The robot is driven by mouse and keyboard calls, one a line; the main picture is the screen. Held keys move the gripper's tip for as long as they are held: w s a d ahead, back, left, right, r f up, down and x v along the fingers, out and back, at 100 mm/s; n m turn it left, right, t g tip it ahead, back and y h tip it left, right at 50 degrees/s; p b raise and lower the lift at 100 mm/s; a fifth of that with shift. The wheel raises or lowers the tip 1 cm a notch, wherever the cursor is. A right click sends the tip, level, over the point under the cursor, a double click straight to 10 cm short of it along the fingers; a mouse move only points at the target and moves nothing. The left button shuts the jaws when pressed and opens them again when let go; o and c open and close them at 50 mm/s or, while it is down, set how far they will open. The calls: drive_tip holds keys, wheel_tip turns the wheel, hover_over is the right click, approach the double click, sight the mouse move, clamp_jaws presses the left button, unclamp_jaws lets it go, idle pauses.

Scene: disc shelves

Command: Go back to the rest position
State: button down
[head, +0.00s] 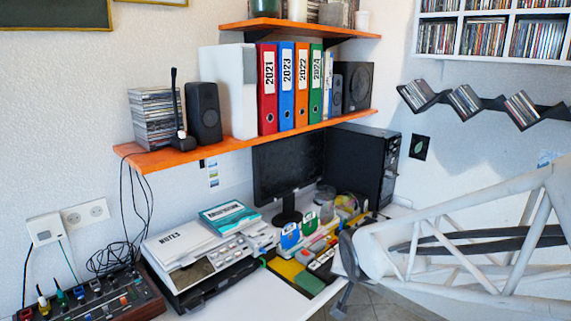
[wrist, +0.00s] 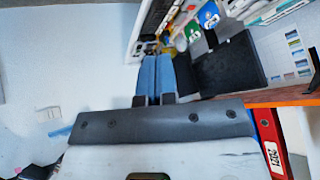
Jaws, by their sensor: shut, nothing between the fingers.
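My gripper (wrist: 157,60) shows in the wrist view with its two blue fingers side by side, closed together and empty. The fingers point toward the desk area, with clear space around their tips. In the head view my white lattice arm (head: 470,245) reaches in from the right, in front of the desk's right end. I cannot make out the gripper's fingers there. No object of the task is named.
An orange shelf (head: 210,146) holds a red binder (head: 267,90), other binders and speakers. Below it are a monitor (head: 288,165), a black computer (head: 362,165) and a printer (head: 205,255). A zigzag disc shelf (head: 485,104) hangs on the right wall.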

drive_tip(key=s+d+r+n+g, duration=0.1)
drive_tip(key=s+d+r+g, duration=0.1)
drive_tip(key=s, duration=0.9)
drive_tip(key=s+d+r+n+g, duration=0.2)
drive_tip(key=s+r, duration=0.2)
drive_tip(key=s, duration=0.6)
drive_tip(key=shift+s+g, duration=0.35)
drive_tip(key=shift+g, duration=0.05)
